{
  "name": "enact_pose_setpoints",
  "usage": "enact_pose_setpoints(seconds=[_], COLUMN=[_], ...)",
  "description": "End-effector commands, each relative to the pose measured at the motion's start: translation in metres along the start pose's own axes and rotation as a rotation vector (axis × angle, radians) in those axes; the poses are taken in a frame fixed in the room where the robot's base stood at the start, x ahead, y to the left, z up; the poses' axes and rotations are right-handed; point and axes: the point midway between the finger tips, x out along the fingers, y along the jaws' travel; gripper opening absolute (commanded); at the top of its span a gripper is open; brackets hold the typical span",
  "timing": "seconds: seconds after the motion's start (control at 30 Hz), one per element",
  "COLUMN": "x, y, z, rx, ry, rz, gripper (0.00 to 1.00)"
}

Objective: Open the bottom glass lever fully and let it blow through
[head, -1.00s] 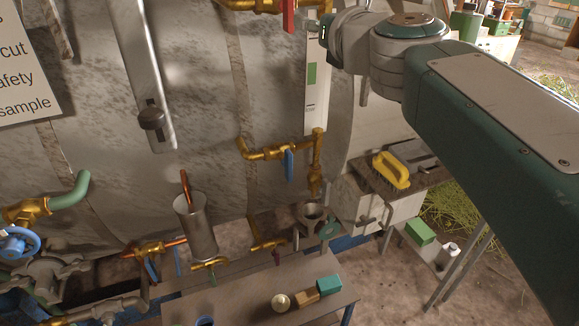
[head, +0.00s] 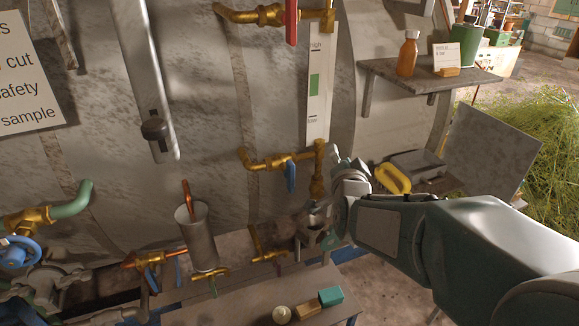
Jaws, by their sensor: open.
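The sight gauge (head: 319,85) stands upright on the grey vessel, with a green band on its white plate. Its bottom brass fitting (head: 270,162) carries a blue lever (head: 290,177) that hangs straight down, across the pipe. The top fitting has a red lever (head: 291,20), also hanging down. My gripper (head: 335,158) is just right of the bottom fitting's vertical brass part, apart from the blue lever. It is open and looks empty; its fingers are small and partly hidden by my wrist.
A metal funnel (head: 312,218) sits below the fitting, partly hidden by my arm. A steel cylinder (head: 197,235) stands left. A bench (head: 245,305) holds small blocks. A yellow brush (head: 392,178) lies behind my arm. A shelf (head: 380,72) holds an orange bottle (head: 408,52).

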Motion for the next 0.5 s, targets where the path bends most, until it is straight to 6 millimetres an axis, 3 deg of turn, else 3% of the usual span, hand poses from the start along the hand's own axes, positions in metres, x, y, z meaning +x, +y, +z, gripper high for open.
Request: enact_pose_setpoints(seconds=[0.1,0.23,0.4,0.5], x=[-0.011,-0.029,-0.042,-0.038], y=[0.009,0.009,0.007,0.005], z=[0.043,0.080,0.102,0.104], rx=[-0.365,-0.643,-0.786,-0.797], ry=[-0.051,-0.082,-0.092,-0.091], rz=[-0.125,-0.278,-0.383,-0.392], gripper=[0.54,0.54,0.54,0.54])
